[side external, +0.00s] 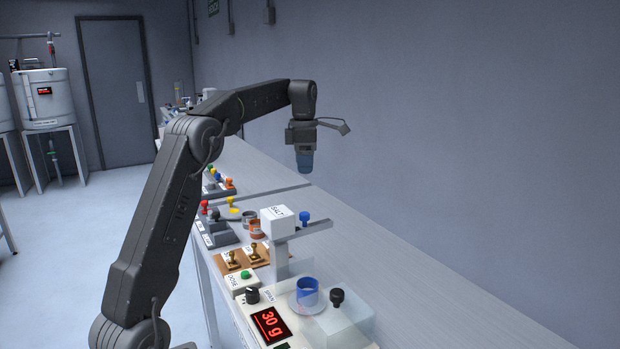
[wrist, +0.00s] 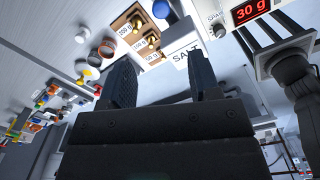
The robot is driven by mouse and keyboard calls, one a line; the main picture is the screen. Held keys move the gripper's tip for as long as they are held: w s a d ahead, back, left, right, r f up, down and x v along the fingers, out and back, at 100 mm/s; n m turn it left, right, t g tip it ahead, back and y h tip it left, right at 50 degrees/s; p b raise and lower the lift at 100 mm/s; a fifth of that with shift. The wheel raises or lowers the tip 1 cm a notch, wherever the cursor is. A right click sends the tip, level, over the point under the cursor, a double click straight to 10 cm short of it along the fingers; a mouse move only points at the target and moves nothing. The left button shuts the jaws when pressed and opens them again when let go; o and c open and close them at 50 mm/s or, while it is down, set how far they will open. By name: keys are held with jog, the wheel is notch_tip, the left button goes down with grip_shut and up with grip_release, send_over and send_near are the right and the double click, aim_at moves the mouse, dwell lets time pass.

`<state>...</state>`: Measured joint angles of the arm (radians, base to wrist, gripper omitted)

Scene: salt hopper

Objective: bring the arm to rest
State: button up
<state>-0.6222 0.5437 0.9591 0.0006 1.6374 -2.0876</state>
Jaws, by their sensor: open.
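My gripper (side external: 305,160) is raised in the air above the bench in the side external view, fingers pointing down. In the wrist view my gripper (wrist: 160,78) shows two dark fingers apart with nothing between them. The white salt hopper (side external: 278,220), lettered SALT, stands on the bench below and left of it; it also shows behind the fingers in the wrist view (wrist: 184,48). A blue cup (side external: 307,290) sits on the scale's round pan (side external: 296,306). The scale's red display (side external: 269,325) reads 30 g.
A wooden block with brass weights (side external: 240,260) stands left of the hopper. A green-button dose box (side external: 242,284) is in front of it. A blue-knobbed piece (side external: 305,218) is behind the hopper. Coloured stamp-like pieces (side external: 215,180) stand farther back. The bench's right side (side external: 440,300) is clear.

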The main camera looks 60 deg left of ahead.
jog(key=shift+d, duration=0.1)
jog(key=s+d+r+m+t, duration=0.15)
jog(key=s+d+m, duration=0.25)
jog(key=d+m, duration=0.4)
jog(key=s+d+r+m+t, duration=0.1)
jog(key=s+d+r+m, duration=0.15)
jog(key=d+m, duration=0.55)
jog(key=s+d+f+m+t, duration=0.1)
jog(key=s+d+f+m, duration=0.4)
jog(key=s+d+m, duration=0.2)
jog(key=s+d+f+m+t, duration=0.2)
jog(key=s+d+f+m, duration=0.3)
jog(key=s, duration=0.5)
jog(key=d+m, duration=0.2)
jog(key=m, duration=0.1)
jog(key=shift+d+f, duration=0.15)
jog(key=shift+f, duration=0.1)
